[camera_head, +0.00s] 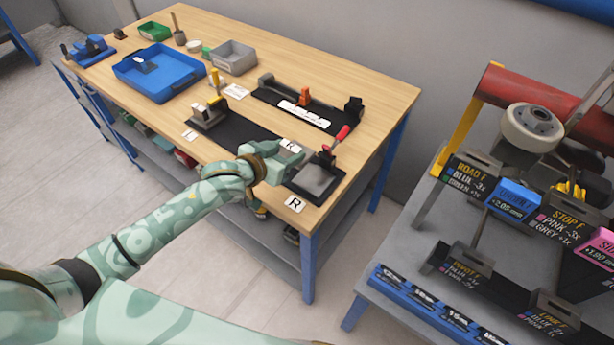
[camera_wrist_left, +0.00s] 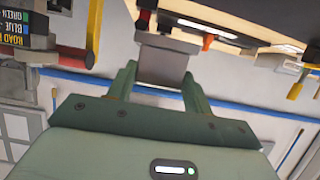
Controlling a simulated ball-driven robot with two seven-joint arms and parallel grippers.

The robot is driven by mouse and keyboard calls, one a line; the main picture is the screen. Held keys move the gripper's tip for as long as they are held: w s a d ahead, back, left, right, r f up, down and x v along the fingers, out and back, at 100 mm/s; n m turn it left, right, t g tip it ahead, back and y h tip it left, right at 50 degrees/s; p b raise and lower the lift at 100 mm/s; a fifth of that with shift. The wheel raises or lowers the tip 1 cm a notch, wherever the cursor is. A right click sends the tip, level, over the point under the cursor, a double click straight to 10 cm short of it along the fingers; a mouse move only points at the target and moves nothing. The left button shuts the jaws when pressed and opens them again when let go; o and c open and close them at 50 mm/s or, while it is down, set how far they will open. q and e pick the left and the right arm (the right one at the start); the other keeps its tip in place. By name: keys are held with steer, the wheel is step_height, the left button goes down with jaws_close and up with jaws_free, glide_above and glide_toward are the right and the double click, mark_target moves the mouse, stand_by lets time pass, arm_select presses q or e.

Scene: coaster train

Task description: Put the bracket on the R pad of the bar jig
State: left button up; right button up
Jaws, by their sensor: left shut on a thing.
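My left gripper (camera_head: 292,158) reaches over the right half of the bar jig (camera_head: 236,132) on the wooden table. In the left wrist view the gripper (camera_wrist_left: 158,84) is shut on a grey block, which I take to be the bracket (camera_wrist_left: 162,62). In the head view the hand hides most or all of the bracket. The R pad (camera_head: 316,181) is a grey plate at the jig's right end, just right of the gripper, and looks empty. A card marked R (camera_head: 294,204) lies in front of it. A red-handled clamp (camera_head: 338,138) stands behind the pad. I cannot tell the bracket's height above the jig.
A second dark fixture (camera_head: 306,107) lies behind the jig. A yellow-handled clamp (camera_head: 214,88) stands at the jig's left end. A blue tray (camera_head: 128,72), a grey bin (camera_head: 234,58) and a green bin (camera_head: 155,31) are farther left. A grey parts rack (camera_head: 398,268) stands at right.

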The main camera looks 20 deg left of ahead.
mark_target(299, 169)
arm_select(q)
steer(key=d+f, duration=0.2)
steer(key=w+d+f+b, duration=0.1)
steer(key=d+f, duration=0.1)
steer(key=f, duration=0.2)
steer(key=f+b, duration=0.2)
steer(key=f, duration=0.1)
steer(key=shift+d, duration=0.3)
steer(key=shift+r, duration=0.1)
steer(key=o, duration=1.3)
